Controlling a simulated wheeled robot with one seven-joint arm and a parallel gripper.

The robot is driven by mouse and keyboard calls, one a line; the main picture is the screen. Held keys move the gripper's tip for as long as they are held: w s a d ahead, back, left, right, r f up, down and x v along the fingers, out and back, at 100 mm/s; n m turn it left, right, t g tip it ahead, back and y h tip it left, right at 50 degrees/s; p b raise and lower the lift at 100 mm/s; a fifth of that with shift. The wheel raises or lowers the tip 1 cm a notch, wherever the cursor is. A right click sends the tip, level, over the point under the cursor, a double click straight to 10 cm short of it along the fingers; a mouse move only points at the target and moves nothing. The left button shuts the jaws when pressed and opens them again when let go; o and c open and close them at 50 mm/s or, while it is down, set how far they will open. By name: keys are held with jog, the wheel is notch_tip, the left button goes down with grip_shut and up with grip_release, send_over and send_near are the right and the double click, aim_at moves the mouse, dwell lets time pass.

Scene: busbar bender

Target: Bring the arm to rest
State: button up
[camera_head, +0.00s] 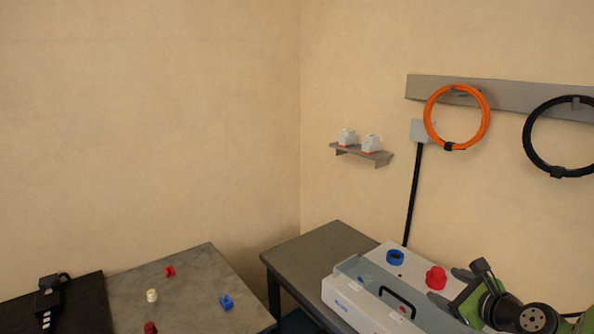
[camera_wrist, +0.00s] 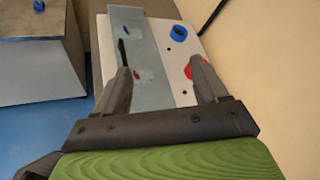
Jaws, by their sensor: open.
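My gripper (camera_head: 462,284) is at the lower right in the head view, beside the red knob (camera_head: 436,278) on the white bender machine (camera_head: 345,310). In the wrist view my gripper (camera_wrist: 165,82) is open, its two dark fingers spread above the machine's top (camera_wrist: 170,20) with nothing held between them. The red knob (camera_wrist: 189,70) shows partly behind the right finger. A blue ring-shaped part (camera_head: 395,257) sits on the machine's top and also shows in the wrist view (camera_wrist: 179,32). A clear cover with a black handle (camera_head: 398,301) lies along the machine's front.
The machine stands on a dark table (camera_head: 315,245) against the wall. A grey table (camera_head: 190,290) at the lower left holds small red, white and blue parts. Orange (camera_head: 457,87) and black (camera_head: 528,135) cable coils hang on the wall. A small shelf (camera_head: 362,153) holds two white items.

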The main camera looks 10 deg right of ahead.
jog(key=s+a+r+n+g+y, duration=0.1)
jog(key=s+a+n+g, duration=0.1)
jog(key=a+n, duration=0.6)
jog(key=s+a+n+g, duration=0.1)
jog(key=a+n+g, duration=0.2)
jog(key=a+n, duration=0.5)
jog(key=s+a+f+n+g+h+b, duration=0.1)
jog(key=s+a+n, duration=0.4)
jog(key=s, duration=0.5)
jog(key=s+a+n+g+b, duration=0.1)
jog(key=s+a+n, duration=0.5)
jog(key=s+n, duration=0.2)
jog(key=shift+s+f+g+h, duration=0.4)
jog(key=shift+s, duration=0.8)
